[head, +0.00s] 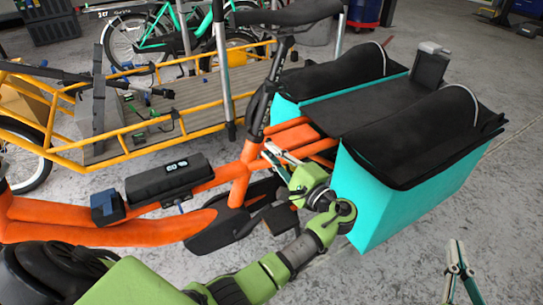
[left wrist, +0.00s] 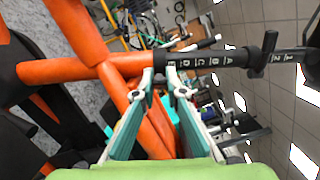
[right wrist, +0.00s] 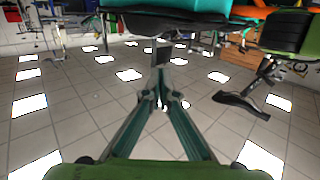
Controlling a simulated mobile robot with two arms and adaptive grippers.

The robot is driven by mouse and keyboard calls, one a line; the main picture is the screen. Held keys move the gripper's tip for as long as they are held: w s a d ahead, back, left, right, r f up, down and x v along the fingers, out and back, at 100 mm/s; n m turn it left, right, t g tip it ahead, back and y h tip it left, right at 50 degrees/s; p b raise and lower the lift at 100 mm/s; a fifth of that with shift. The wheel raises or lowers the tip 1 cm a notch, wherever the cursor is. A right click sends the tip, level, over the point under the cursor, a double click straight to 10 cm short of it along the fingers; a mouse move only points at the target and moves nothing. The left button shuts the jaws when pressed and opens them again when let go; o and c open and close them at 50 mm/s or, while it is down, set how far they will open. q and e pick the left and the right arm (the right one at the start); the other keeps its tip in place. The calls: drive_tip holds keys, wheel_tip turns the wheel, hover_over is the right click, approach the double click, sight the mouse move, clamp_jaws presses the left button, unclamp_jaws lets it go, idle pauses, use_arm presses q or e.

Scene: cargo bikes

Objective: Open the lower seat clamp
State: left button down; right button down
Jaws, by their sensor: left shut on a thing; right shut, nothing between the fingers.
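The orange cargo bike's black seat post (head: 262,112) rises from the orange frame to the dark saddle (head: 285,13). The lettered post also shows in the left wrist view (left wrist: 215,57). The lower seat clamp (left wrist: 160,58) is a black collar where the post enters the orange tube. An upper clamp (left wrist: 268,44) sits further along the post. My left gripper (head: 268,150) is shut at the lower clamp, its fingertips (left wrist: 162,78) on either side of a small part there; the lever itself is hard to make out. My right gripper (head: 457,245) is shut and empty, low at the right.
Turquoise side bags (head: 410,205) with black covers stand just right of my left gripper. A black battery (head: 165,180) sits on the orange frame at left. A yellow cargo bike (head: 150,125) stands behind.

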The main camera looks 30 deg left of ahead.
use_arm(q)
drive_tip(key=shift+f, duration=0.1)
use_arm(e)
drive_tip(key=shift+a+r+t, duration=0.1)
drive_tip(key=shift+r+t, duration=0.2)
drive_tip(key=shift+r, duration=0.5)
use_arm(q)
drive_tip(key=c, duration=2.3)
unclamp_jaws()
drive_tip(key=shift+c, duration=0.2)
